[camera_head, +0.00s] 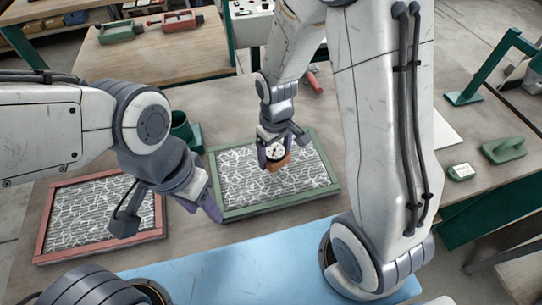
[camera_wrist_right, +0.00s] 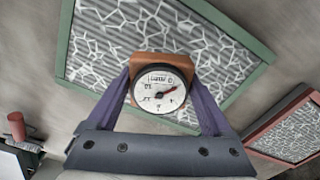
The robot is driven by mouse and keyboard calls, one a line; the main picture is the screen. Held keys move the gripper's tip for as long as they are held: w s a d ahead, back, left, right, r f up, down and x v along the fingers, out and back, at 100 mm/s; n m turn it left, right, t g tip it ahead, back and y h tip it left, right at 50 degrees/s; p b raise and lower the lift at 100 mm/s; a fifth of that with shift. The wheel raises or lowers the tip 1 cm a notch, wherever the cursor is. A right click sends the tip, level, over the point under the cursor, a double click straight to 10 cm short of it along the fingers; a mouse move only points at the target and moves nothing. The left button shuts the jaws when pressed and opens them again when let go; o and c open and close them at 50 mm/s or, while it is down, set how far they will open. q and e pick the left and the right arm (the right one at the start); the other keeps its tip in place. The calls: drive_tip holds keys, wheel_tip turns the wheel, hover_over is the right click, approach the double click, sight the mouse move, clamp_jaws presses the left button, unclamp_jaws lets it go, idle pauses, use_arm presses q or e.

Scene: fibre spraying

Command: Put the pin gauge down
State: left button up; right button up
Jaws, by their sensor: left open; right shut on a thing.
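The pin gauge (camera_head: 275,153) has a round white dial and an orange-brown body. My right gripper (camera_head: 274,157) is shut on it and holds it over the green-framed panel (camera_head: 325,188). In the right wrist view the gauge (camera_wrist_right: 161,90) sits between the two purple fingers, its dial facing the camera with a red needle. Its underside is hidden, so I cannot tell whether it touches the panel. My left gripper (camera_head: 168,215) is open and empty, between the red-framed panel (camera_head: 160,215) and the green-framed panel.
A dark green cup-like holder (camera_head: 182,130) stands behind my left gripper. A red-handled tool (camera_head: 314,82) lies behind the green-framed panel. A green hand tool (camera_head: 504,149) and a small green-and-white block (camera_head: 461,172) lie at the right. A blue mat (camera_head: 240,275) covers the front.

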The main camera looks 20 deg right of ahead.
sight(272, 149)
drive_tip(key=shift+w+a+f, duration=0.25)
drive_tip(key=shift+w+f, duration=0.15)
drive_tip(key=shift+f+p, duration=0.35)
drive_tip(key=shift+f, duration=1.6)
drive_tip(key=shift+f, duration=0.1)
drive_tip(key=o, duration=1.6)
drive_tip(key=shift+c, duration=0.2)
wheel_tip(272, 149, up, 12)
drive_tip(key=shift+f+b, duration=0.1)
drive_tip(key=shift+b, duration=0.45)
drive_tip(key=s+a+r+n, duration=0.1)
drive_tip(key=s+a+r, duration=0.1)
drive_tip(key=s, duration=0.3)
drive_tip(key=s+a+r+n, duration=0.1)
drive_tip(key=s+a+r, duration=0.1)
drive_tip(key=s, duration=0.4)
drive_tip(key=s+a+r+y, duration=0.1)
drive_tip(key=s+a+r, duration=0.1)
drive_tip(key=s, duration=0.4)
drive_tip(key=shift+s+a+r+n, duration=0.25)
drive_tip(key=shift+a+n, duration=0.15)
drive_tip(key=shift+a, duration=0.5)
